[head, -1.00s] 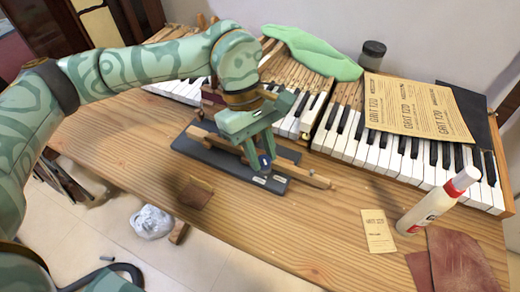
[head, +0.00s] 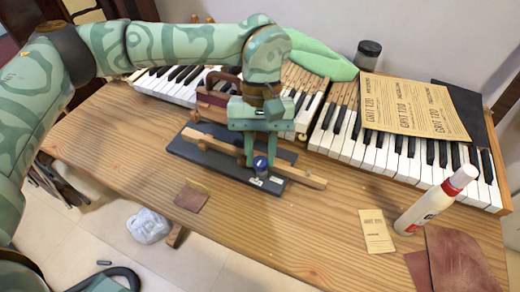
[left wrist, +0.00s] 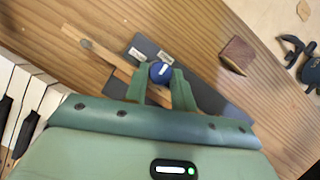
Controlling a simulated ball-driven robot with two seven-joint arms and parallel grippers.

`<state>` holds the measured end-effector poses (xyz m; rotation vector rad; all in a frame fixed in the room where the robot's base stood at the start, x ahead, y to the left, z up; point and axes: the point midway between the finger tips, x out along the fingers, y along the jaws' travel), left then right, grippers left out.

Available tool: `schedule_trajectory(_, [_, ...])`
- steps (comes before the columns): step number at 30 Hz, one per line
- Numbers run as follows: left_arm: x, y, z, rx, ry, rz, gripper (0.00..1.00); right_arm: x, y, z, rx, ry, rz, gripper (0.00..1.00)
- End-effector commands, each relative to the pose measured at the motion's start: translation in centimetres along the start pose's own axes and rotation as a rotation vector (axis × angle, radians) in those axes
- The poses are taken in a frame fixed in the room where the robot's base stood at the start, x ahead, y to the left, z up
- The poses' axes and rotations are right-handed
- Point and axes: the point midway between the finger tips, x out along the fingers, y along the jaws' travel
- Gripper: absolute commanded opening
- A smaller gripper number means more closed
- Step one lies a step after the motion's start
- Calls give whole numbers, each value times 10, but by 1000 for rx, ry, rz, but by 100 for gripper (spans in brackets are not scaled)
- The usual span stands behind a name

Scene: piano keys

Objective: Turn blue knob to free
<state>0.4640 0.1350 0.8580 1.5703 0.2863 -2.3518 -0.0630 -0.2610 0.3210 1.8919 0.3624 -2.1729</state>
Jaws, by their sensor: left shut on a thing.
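The blue knob (head: 261,164) sits near the right end of a dark base plate (head: 205,153) that carries a long wooden bar (head: 312,180). My left gripper (head: 261,160) points down from above, with its green fingers on both sides of the knob, shut on it. In the left wrist view the knob (left wrist: 161,72) shows a white line on its top, between the fingertips (left wrist: 161,80). Two small pale labels (left wrist: 138,53) lie on the plate beside the knob; their words are too small to read. My right gripper is not in view.
Piano keys (head: 385,157) run along the back of the wooden table (head: 300,225). A sandpaper sheet (head: 415,108) lies on them. A glue bottle (head: 436,201), a small card (head: 377,231) and leather pieces (head: 460,260) are at the right. A brown block (head: 192,197) lies at the front left.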

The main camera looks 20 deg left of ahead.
Motion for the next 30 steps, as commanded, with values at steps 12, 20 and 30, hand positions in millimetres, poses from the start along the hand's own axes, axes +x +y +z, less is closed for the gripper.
schedule_trajectory(12, [-1, 0, -1, 27, 4, -9, 3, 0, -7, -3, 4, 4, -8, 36])
schedule_trajectory(20, [-1, 0, 0, 26, 3, -9, 47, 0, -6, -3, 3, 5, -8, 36])
schedule_trajectory(30, [-6, 0, 0, 25, 3, -9, 47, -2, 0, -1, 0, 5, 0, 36])
